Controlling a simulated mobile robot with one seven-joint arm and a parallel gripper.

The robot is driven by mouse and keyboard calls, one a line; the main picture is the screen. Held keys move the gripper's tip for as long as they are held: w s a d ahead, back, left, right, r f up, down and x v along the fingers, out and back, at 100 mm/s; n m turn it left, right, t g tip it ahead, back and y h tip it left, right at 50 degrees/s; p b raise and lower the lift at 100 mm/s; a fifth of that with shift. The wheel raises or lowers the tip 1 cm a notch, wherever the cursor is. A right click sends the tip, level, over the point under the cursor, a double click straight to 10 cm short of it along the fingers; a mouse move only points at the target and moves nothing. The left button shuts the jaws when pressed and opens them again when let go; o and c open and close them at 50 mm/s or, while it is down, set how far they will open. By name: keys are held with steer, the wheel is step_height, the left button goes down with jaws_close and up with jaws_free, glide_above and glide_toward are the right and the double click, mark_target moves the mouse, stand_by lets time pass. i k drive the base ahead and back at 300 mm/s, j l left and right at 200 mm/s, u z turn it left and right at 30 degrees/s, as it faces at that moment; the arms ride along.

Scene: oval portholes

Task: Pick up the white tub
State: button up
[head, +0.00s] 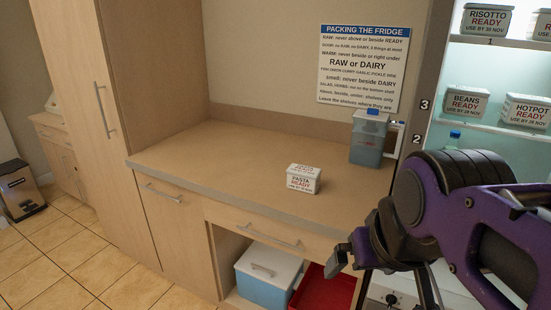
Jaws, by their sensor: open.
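A white tub (303,179) labelled "PASTA READY" stands upright on the wooden counter (215,158), near its front edge. Its lid also carries print. My gripper (350,264) is open and empty, in front of the counter, lower in the picture and to the right of the tub. It is apart from the tub. My purple and black arm comes in from the right and hides part of the counter's right end.
A clear blue-tinted jug (369,138) stands behind and right of the tub. An open fridge (480,60) at right holds several labelled white tubs. Below the counter are a blue cooler box (266,272) and a red crate (318,290). The counter's left is clear.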

mark_target(304, 178)
steer(key=j+z, duration=0.1)
steer(key=z, duration=0.3)
steer(key=i+j+z, duration=0.1)
steer(key=z, duration=0.3)
steer(key=j+z, duration=0.1)
steer(key=z, duration=0.3)
steer(key=j+z, duration=0.6)
steer(key=j, duration=0.15)
steer(key=k+j+z, duration=0.15)
steer(key=j, duration=0.25)
steer(key=k+j+z, duration=0.15)
steer(key=j, duration=0.25)
steer(key=i, duration=0.05)
